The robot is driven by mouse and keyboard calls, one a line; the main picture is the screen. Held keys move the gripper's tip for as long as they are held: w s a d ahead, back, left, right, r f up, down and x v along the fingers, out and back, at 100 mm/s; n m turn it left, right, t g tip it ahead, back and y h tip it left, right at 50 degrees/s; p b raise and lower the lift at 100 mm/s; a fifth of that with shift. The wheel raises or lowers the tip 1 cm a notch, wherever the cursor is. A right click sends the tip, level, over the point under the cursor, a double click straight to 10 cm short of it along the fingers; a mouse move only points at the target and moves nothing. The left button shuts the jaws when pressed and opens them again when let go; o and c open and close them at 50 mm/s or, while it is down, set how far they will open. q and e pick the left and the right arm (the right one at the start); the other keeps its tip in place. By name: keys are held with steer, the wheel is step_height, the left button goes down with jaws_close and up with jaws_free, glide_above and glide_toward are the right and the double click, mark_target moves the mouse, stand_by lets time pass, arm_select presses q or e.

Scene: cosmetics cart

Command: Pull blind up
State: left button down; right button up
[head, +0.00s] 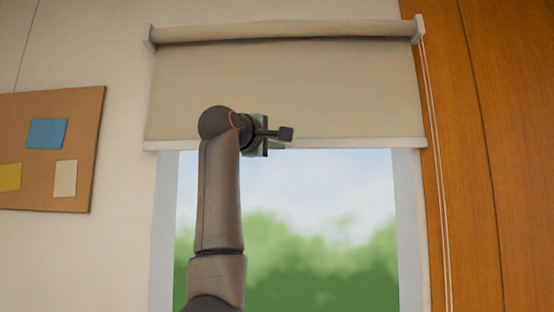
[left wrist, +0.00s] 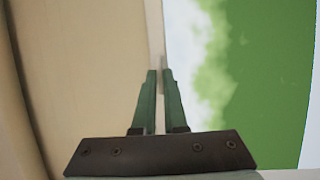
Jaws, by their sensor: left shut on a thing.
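The beige roller blind (head: 300,95) covers the upper part of the window in the head view. Its white bottom rail (head: 365,144) hangs level, with the glass bare below it. My left gripper (head: 270,147) is at this rail, a little left of the rail's middle. In the left wrist view, its green fingers (left wrist: 160,73) are shut on the rail (left wrist: 154,25), with the blind's fabric (left wrist: 85,70) on the left. My forearm and wrist hide part of the blind and the rail. My right gripper is not in view.
A looped cord (head: 435,150) hangs from the roller's right end, before the orange wood panel (head: 510,140). A cork board (head: 85,110) with coloured notes is on the wall at left. The window (head: 330,220) shows sky and greenery. The space before the right half is clear.

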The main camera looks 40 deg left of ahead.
mark_target(287, 125)
arm_select(q)
steer(key=shift+r, duration=2.55)
steer(key=c, duration=1)
jaws_free()
steer(key=shift+o, duration=0.2)
steer(key=b+v, duration=0.6)
steer(key=v, duration=0.6)
steer(key=shift+s+b, duration=0.3)
steer(key=shift+b, duration=0.05)
